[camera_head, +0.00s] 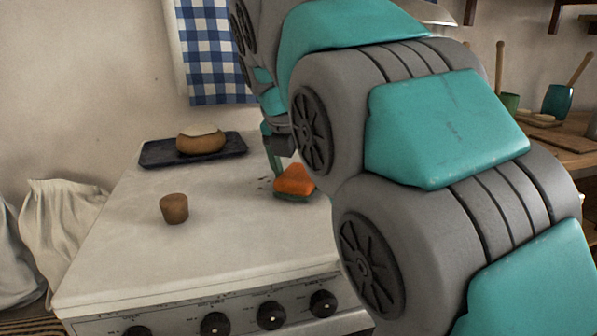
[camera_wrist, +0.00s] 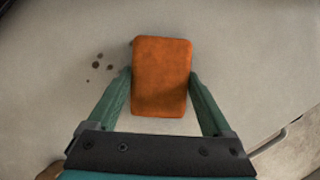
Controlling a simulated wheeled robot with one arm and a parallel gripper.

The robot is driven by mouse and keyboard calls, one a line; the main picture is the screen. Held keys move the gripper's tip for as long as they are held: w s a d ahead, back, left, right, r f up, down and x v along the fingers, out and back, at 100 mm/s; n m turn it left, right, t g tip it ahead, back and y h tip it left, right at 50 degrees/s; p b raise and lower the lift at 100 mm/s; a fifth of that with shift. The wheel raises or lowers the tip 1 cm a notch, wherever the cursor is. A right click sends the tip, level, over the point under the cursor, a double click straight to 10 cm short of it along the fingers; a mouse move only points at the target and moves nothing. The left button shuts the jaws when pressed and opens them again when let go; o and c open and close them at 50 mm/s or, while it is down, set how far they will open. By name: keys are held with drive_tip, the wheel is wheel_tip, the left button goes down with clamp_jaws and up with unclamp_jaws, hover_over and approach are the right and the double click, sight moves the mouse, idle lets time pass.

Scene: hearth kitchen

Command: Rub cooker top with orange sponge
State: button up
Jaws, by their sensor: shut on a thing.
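The orange sponge (camera_head: 295,181) is at the right part of the pale cooker top (camera_head: 130,240), partly beside my arm in the head view. In the wrist view the orange sponge (camera_wrist: 161,76) sits between the two teal fingers of my gripper (camera_wrist: 160,88), which is shut on it. The sponge appears to be on or just above the cooker top; I cannot tell if it touches. Several dark spots (camera_wrist: 97,65) show on the cooker top just left of the sponge in the wrist view. My arm hides the right side of the cooker in the head view.
A brown cup-like pot (camera_head: 174,209) stands on the cooker top. A dark tray (camera_head: 160,153) with a loaf-like brown thing (camera_head: 201,139) lies at the back. Knobs (camera_head: 271,315) line the front. A checked cloth (camera_head: 217,50) hangs on the wall.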

sight(293, 166)
drive_tip(key=shift+f, duration=0.15)
drive_tip(key=shift+w+a, duration=0.25)
drive_tip(key=shift+w, duration=0.65)
drive_tip(key=shift+w+a, duration=0.25)
drive_tip(key=shift+w, duration=0.65)
